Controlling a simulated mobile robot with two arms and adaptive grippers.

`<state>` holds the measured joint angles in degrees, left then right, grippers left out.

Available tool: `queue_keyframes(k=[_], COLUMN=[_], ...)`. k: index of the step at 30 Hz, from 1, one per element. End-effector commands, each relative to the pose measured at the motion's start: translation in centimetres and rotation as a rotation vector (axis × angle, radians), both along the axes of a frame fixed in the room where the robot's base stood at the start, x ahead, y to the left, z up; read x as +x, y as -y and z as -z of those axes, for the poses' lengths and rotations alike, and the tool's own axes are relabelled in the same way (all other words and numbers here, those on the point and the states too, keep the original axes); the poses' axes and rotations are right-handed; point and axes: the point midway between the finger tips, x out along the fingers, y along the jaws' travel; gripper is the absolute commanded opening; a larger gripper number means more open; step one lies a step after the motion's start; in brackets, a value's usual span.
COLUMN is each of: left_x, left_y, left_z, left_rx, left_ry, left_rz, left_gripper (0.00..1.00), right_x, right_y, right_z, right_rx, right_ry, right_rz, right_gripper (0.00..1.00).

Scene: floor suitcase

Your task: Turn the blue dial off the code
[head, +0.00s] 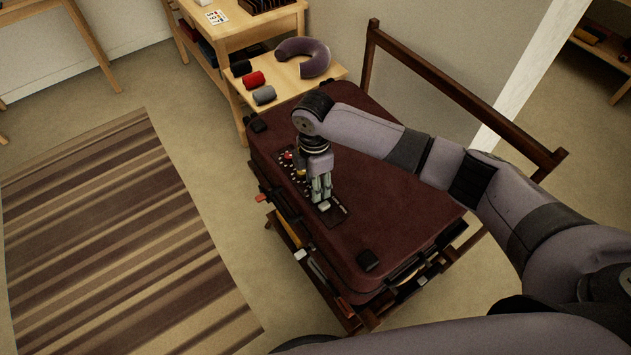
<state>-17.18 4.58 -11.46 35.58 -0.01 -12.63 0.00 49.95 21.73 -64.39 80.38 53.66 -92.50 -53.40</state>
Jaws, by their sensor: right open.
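The dark red suitcase (392,225) lies flat on a wooden rack, with a black dial panel (333,217) on its upper face. A red dial (287,155) and a yellow dial (299,174) show on the panel beside my right gripper. My right gripper (321,200) points down over the panel, open, its fingers near the panel's lower end. I cannot make out the blue dial; the gripper covers that part of the panel. A small pale piece (324,207) shows at the fingertips. I cannot tell whether the fingers touch anything. My left gripper is out of view.
The rack's wooden frame (460,92) rises behind the suitcase. A low table (284,75) behind it holds a purple neck pillow (303,57) and several rolled items. A striped rug (120,240) lies on open floor at left.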

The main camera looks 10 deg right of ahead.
Motion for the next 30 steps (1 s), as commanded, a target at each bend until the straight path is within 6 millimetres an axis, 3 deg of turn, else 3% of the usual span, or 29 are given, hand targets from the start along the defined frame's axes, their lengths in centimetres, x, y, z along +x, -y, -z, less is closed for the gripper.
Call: queue_keyframes(k=[10,27,30], left_x=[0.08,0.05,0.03], left_y=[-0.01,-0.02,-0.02], left_z=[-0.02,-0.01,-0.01], left_rx=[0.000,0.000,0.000], left_ry=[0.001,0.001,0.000], left_rz=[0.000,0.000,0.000], left_gripper=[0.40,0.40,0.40], right_x=[-0.02,-0.02,-0.02], right_y=[-0.02,-0.03,-0.03], right_z=[0.43,0.38,0.38], right_rx=[0.000,0.000,0.000], right_ry=[0.000,0.000,0.000], right_rz=[0.000,0.000,-0.001], right_gripper=[0.40,0.02,0.00])
